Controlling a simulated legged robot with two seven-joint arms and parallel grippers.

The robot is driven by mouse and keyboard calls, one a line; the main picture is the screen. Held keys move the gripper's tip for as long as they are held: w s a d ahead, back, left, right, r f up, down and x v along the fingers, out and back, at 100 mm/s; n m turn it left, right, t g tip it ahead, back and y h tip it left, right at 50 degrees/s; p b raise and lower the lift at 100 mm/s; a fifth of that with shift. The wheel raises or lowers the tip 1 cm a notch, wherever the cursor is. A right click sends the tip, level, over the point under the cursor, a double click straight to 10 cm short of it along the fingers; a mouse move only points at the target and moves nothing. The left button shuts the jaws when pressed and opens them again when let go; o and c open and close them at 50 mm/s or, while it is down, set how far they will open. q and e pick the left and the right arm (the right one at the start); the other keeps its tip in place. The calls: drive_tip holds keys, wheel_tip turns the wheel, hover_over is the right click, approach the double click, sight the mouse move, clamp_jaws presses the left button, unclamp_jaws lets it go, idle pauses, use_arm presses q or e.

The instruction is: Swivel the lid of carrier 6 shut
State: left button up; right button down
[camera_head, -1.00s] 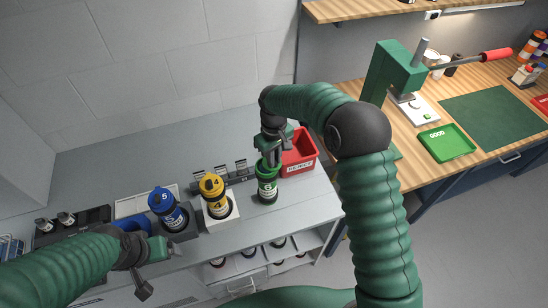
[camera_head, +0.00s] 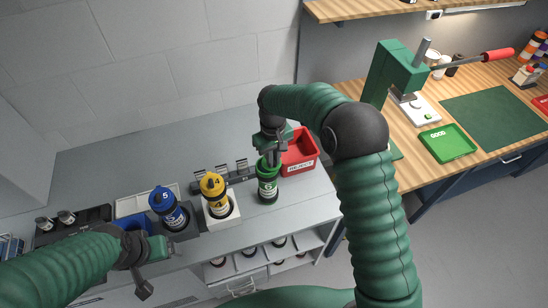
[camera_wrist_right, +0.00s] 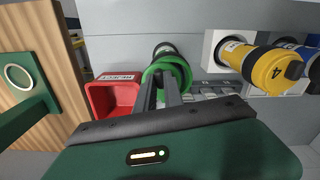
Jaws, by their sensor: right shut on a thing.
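Carrier 6 (camera_head: 267,190) is a green-banded canister standing upright on the grey bench in the head view. Its green lid (camera_head: 266,168) is at the top, and a green ring of it shows in the right wrist view (camera_wrist_right: 178,68). My right gripper (camera_head: 271,158) reaches down from above and is shut on the lid; its two fingers point into the green ring in the wrist view. Whether the lid lies fully over the mouth is hidden by the fingers. My left gripper (camera_head: 150,268) hangs at the lower left, away from the carriers; its jaw opening is unclear.
Yellow carrier 4 (camera_head: 214,193) and blue carrier 5 (camera_head: 166,206) stand in holders to the left. A red reject bin (camera_head: 301,152) is close behind carrier 6 on the right. A dark rack (camera_head: 236,179) lies behind. The bench front edge is near.

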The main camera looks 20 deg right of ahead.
drive_tip(key=shift+a+m, duration=0.45)
drive_tip(key=shift+m, duration=0.6)
drive_tip(key=shift+a+m, duration=0.4)
drive_tip(key=shift+m, duration=0.65)
drive_tip(key=c, duration=1.4)
unclamp_jaws()
drive_tip(key=shift+s, duration=0.1)
drive_tip(key=shift+c, duration=0.2)
wheel_tip(320, 180, up, 6)
drive_tip(key=shift+f+b, duration=0.1)
drive_tip(key=shift+b, duration=0.9)
wheel_tip(320, 180, up, 11)
drive_tip(key=shift+b, duration=0.45)
